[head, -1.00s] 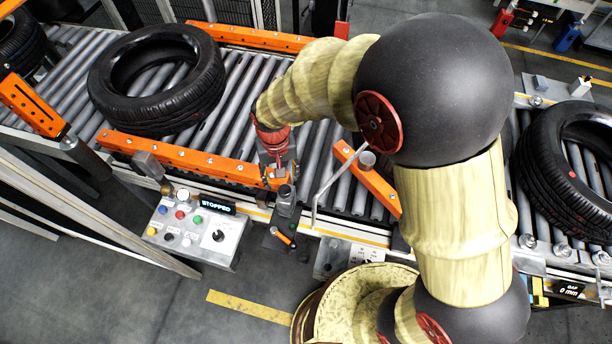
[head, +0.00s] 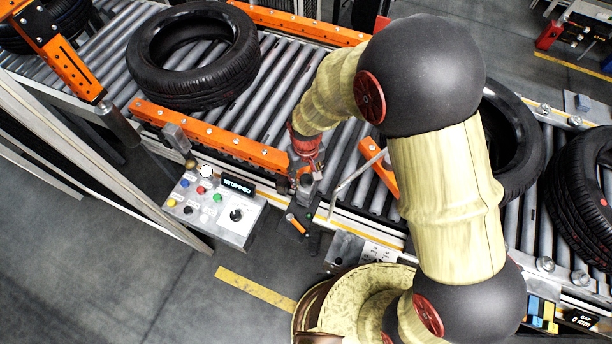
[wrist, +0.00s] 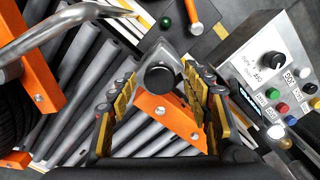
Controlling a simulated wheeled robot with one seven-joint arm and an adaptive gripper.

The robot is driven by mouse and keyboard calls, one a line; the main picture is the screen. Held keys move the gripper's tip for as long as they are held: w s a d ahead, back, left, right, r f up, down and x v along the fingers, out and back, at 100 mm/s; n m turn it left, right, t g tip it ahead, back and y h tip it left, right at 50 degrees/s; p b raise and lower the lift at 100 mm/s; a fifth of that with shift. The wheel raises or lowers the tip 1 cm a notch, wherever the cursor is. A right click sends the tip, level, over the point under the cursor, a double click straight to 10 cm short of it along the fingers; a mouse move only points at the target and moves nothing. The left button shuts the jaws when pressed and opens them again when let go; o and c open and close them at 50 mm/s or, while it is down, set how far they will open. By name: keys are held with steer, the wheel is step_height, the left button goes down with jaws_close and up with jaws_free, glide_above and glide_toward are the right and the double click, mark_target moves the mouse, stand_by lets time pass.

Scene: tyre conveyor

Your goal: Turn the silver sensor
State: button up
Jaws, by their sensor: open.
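My gripper (head: 304,176) is low over the conveyor's near edge, and its fingers are hard to make out in the head view. In the wrist view my gripper (wrist: 162,108) is open, with yellow-and-black fingers on both sides of a grey metal piece with a round black top (wrist: 160,77), which looks like the silver sensor. I cannot tell whether the fingers touch it. In the head view the gripper partly hides this piece (head: 305,189). Behind it in the wrist view is an orange guide rail (wrist: 165,112).
A control box (head: 215,207) with coloured buttons, a black knob and a "STOPPED" display stands left of the gripper. An orange-handled lever (head: 297,224) is just in front. A bent metal bar (wrist: 65,18) is close by. Tyres (head: 193,55) lie on the rollers.

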steer(key=shift+f, duration=0.1)
steer(key=shift+c, duration=1.2)
steer(key=c, duration=0.9)
steer(key=shift+n, duration=0.7)
steer(key=shift+c, duration=0.2)
steer(key=o, duration=1.1)
steer(key=shift+o, duration=0.4)
step_height(320, 180, up, 12)
